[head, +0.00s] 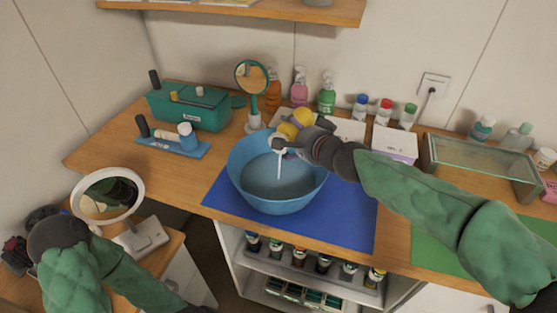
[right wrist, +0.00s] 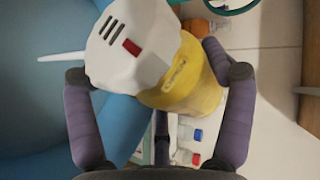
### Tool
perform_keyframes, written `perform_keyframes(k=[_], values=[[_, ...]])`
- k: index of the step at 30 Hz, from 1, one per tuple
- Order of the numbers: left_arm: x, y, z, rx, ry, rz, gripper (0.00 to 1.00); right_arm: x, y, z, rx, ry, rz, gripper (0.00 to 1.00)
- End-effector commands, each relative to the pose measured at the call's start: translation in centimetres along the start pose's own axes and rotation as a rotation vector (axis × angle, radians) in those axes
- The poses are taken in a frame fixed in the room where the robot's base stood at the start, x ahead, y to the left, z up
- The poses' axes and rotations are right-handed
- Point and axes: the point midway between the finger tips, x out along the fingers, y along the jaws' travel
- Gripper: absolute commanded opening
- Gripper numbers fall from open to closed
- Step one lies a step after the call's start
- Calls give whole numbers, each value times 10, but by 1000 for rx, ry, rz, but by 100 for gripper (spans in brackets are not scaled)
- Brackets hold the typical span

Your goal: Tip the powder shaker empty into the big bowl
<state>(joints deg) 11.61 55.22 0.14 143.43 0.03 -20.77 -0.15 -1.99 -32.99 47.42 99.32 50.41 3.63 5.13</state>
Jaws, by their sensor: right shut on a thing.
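The big blue bowl (head: 250,192) stands on the blue mat (head: 345,218). My right gripper (head: 290,142) is over the bowl's back rim, shut on the yellow powder shaker (head: 287,131). The shaker is tipped, its pale cap towards the bowl. A thin white stream falls from the cap into the bowl. In the right wrist view the shaker's yellow body (right wrist: 190,85) lies between the two fingers, and its white cap (right wrist: 130,45) has dark slots and a red mark. My left arm is at the lower left, its fingers out of view.
A round mirror on a stand (head: 252,76) stands behind the bowl, with several bottles along the wall. A teal box (head: 205,112) is at the back left. A white ring mirror (head: 135,190) stands lower left. A glass case (head: 480,157) stands right.

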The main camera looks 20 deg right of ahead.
Motion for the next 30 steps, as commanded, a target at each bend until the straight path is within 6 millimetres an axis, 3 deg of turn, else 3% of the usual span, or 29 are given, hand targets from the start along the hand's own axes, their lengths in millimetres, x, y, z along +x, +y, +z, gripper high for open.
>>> perform_keyframes(k=[30], values=[[7, -2, 0, 0, 0, 0, 0, -2, -4, 2, -88, 45, -39, 47]])
